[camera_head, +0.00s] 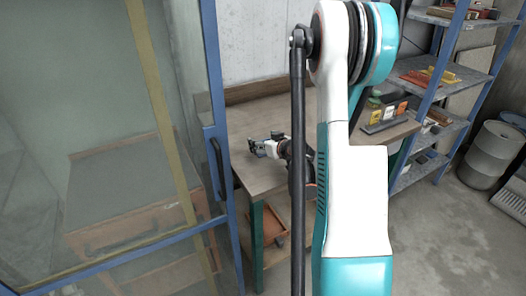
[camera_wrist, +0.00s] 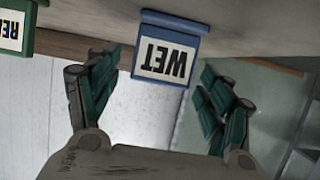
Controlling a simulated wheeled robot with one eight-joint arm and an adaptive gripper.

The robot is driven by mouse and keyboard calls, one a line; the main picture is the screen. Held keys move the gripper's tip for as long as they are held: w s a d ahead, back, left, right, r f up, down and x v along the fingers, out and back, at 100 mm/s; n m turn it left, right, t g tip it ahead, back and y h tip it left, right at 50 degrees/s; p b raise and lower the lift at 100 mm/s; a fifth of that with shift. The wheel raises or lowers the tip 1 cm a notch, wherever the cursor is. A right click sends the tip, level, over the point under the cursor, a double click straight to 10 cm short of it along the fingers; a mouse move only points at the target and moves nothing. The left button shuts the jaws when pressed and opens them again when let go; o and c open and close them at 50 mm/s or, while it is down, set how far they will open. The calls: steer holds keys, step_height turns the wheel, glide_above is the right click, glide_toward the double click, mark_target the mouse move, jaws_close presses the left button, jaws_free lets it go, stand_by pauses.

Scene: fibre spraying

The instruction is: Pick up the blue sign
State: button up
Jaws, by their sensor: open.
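The blue sign (camera_wrist: 172,65) has a white face reading "WET" and appears upside down in the wrist view, at the upper middle. Its blue base meets the brownish table surface (camera_wrist: 255,22). My gripper (camera_wrist: 160,78) is open, with one green-padded finger to the left of the sign and one to the right. The sign shows in the gap between them, and nothing is held. In the head view my gripper (camera_head: 266,149) is low over the wooden table (camera_head: 250,118). I cannot make out the blue sign there; my arm covers part of the table.
A green-framed sign (camera_wrist: 14,27) stands left of the blue one in the wrist view. In the head view, a rack of coloured items (camera_head: 385,115) is on the table's right. A blue-framed glass door (camera_head: 212,95) stands left, metal shelves (camera_head: 450,60) and a grey drum (camera_head: 492,152) right.

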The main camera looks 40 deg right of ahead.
steer(key=shift+w+f, duration=0.15)
steer(key=shift+w, duration=0.25)
steer(key=c, duration=1.2)
steer(key=shift+o, duration=0.2)
step_height(320, 180, up, 19)
steer(key=p, duration=0.6)
